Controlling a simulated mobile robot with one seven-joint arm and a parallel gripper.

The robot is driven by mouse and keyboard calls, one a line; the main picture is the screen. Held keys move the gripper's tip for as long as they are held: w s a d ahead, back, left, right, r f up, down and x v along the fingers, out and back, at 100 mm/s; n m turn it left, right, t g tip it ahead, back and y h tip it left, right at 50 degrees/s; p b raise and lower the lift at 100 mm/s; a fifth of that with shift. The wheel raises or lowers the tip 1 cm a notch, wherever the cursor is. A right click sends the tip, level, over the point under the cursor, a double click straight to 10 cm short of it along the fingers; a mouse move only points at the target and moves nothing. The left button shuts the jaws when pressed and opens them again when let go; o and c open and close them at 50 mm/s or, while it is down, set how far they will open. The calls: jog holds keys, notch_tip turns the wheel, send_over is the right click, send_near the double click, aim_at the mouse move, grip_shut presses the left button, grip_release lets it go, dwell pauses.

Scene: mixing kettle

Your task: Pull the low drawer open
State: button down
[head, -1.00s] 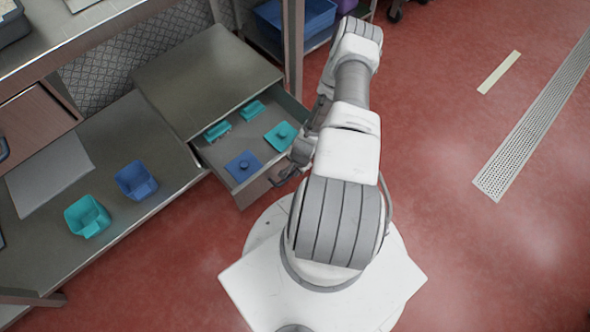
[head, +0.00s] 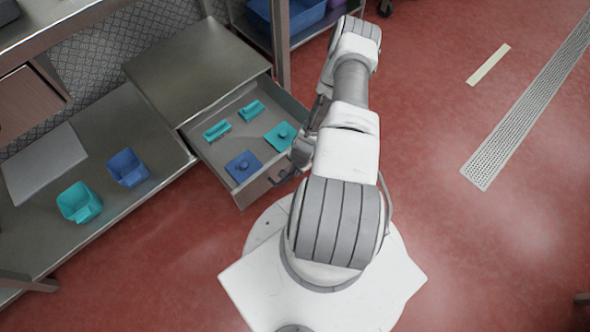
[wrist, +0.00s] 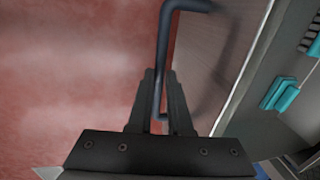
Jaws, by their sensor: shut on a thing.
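The low drawer (head: 252,193) under the metal cabinet top stands pulled well out, its inside in plain view. In it lie a blue square lid with a knob (head: 243,166), a teal one (head: 280,136) and two small teal pieces (head: 217,131). The dark bar handle (wrist: 162,50) on the drawer front runs between my fingers in the wrist view. My gripper (wrist: 160,78) is shut on this handle. In the head view my gripper (head: 296,160) is at the drawer front, partly hidden by my arm.
A teal container (head: 79,203) and a blue container (head: 127,168) stand on the low metal shelf (head: 110,115) at left. A blue bin (head: 305,12) sits on a rack behind. The red floor (head: 450,230) to the right is open.

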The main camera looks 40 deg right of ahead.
jog(key=shift+s, duration=0.1)
dwell(0.3)
jog(key=c, duration=0.8)
grip_release()
jog(key=shift+c, duration=0.2)
jog(key=s+r+p, duration=0.3)
jog(key=r+p, duration=0.3)
jog(key=r, duration=1.1)
jog(key=shift+d, duration=0.15)
jog(key=shift+s, duration=0.1)
jog(key=shift+r, duration=0.1)
